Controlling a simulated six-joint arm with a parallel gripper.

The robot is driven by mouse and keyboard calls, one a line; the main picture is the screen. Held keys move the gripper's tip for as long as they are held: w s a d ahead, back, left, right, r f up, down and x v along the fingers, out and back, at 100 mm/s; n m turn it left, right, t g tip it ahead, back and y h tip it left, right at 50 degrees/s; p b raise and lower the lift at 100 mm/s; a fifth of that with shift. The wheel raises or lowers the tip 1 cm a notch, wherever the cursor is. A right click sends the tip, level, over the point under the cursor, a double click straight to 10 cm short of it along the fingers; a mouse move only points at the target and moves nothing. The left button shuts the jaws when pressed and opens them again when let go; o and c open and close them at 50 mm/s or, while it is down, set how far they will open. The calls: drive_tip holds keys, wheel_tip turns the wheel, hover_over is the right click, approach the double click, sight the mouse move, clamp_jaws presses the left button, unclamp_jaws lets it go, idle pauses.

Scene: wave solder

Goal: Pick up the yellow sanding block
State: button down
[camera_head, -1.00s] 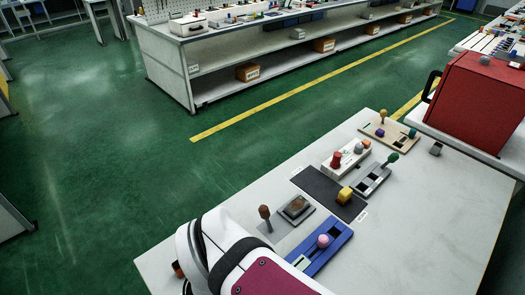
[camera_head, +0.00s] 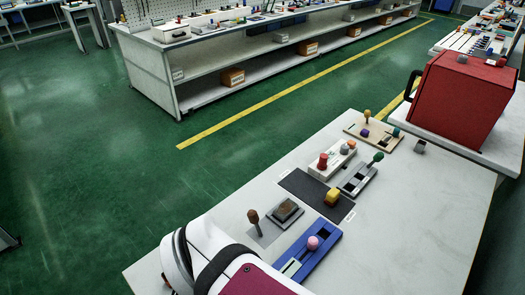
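A small yellow block (camera_head: 332,197) sits on a dark flat mat (camera_head: 308,189) near the middle of the white table (camera_head: 410,215). Its top looks yellow, and it stands apart from the things around it. My own white and maroon arm part fills the bottom of the view, left of the blue tray. My gripper is not visible, so its state and its distance from the block do not show.
A blue tray (camera_head: 325,245) with a pink knob lies in front of the mat. A grey tray with a green knob (camera_head: 376,157) and a white box with a red knob (camera_head: 323,160) stand behind. A red case (camera_head: 462,98) is at the right. The table's right side is clear.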

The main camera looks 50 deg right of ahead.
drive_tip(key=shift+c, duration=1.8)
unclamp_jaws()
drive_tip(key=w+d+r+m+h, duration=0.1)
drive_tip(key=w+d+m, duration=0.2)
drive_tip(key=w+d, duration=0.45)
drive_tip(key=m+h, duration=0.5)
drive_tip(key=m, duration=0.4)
hover_over(334, 192)
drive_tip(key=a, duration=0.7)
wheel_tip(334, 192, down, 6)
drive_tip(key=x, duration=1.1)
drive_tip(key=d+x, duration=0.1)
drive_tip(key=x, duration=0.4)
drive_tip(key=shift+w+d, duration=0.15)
